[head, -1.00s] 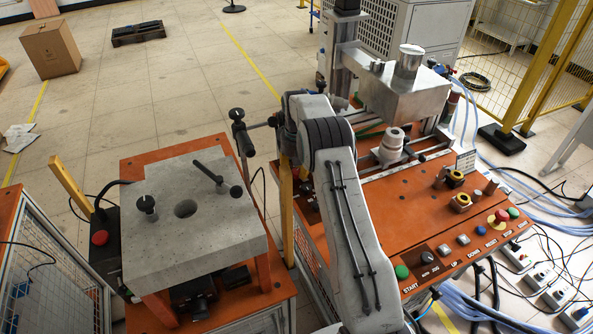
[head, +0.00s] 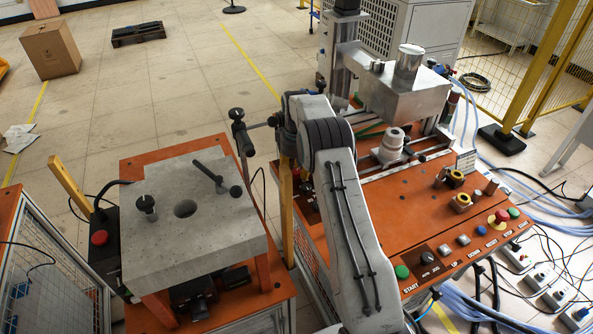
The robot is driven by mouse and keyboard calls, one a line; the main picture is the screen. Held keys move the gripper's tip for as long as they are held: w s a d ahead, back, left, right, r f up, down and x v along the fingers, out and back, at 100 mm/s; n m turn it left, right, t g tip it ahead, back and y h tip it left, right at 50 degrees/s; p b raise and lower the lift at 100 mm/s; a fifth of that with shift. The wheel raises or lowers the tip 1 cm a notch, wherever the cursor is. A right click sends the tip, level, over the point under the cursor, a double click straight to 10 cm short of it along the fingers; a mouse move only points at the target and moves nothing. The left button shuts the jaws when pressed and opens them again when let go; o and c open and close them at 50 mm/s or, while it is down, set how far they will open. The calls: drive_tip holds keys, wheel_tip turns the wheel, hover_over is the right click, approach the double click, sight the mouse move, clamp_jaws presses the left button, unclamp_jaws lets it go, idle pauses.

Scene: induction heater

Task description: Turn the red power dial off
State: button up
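I cannot clearly identify a red power dial. A red round knob (head: 99,237) sits on a black box at the left of the left-hand bench. A red mushroom-shaped knob (head: 501,215) on a yellow base stands at the right end of the orange control panel (head: 400,215). A black rotary knob (head: 428,257) is near the panel's front edge, beside a green button (head: 402,272). My arm rises from the bottom middle and hides part of the orange machine behind it. I cannot make out my gripper's fingers.
A grey slab (head: 225,235) with posts and a hole tops the left bench. A metal block (head: 403,95) and a white fitting (head: 391,145) stand at the machine's back. Cables and a yellow fence (head: 549,75) are at right.

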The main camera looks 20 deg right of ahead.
sight(297, 171)
drive_tip(key=o, duration=0.5)
drive_tip(key=shift+c, duration=0.2)
wheel_tip(297, 171, up, 12)
idle(0.4)
idle(0.6)
